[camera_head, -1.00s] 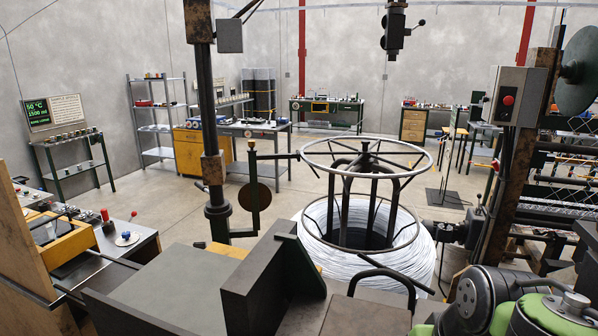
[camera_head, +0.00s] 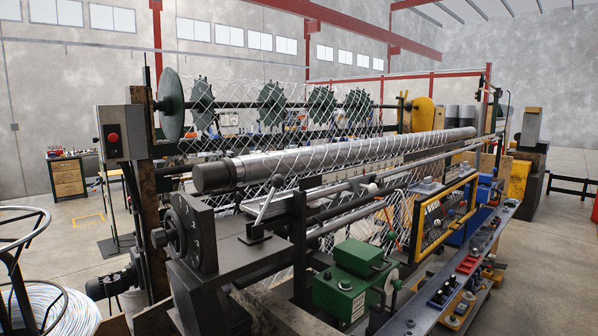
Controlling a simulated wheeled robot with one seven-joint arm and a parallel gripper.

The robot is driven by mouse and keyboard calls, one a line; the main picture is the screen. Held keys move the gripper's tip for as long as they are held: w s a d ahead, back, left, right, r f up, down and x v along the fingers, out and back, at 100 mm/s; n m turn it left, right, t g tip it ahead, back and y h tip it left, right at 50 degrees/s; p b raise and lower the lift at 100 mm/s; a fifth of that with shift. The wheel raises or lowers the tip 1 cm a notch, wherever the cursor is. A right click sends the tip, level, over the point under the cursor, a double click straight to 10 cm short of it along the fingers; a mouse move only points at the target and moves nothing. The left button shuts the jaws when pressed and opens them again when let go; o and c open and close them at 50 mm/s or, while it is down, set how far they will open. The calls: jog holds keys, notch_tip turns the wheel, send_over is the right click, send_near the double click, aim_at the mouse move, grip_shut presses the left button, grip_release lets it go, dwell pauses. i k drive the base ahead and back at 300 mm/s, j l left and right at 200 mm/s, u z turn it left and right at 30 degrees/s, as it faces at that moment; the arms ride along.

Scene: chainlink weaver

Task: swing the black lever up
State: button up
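A slanted lever (camera_head: 267,203) stands on a dark block at the near end of the chain-link weaving machine. It has a pale metallic rod with a dark lower mount, and its upper end leans to the right. I cannot tell whether it is the black lever of the task. No other clearly black lever stands out. My gripper is not in view.
A dark dial with numbers (camera_head: 196,235) and a hand knob (camera_head: 168,235) sit left of the lever. A long grey roller (camera_head: 340,157) runs behind it. A green box (camera_head: 348,285) stands in front right. A grey control box (camera_head: 122,132) has a red button. Floor shows at left.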

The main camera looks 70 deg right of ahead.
aim_at(278, 181)
jog(key=k+l, duration=0.15)
jog(key=l, duration=0.35)
jog(key=k+l+z, duration=0.15)
jog(key=l, duration=0.3)
jog(key=k+l, duration=0.1)
jog(key=l, duration=0.4)
jog(key=k+l+z, duration=0.15)
jog(key=l, duration=0.85)
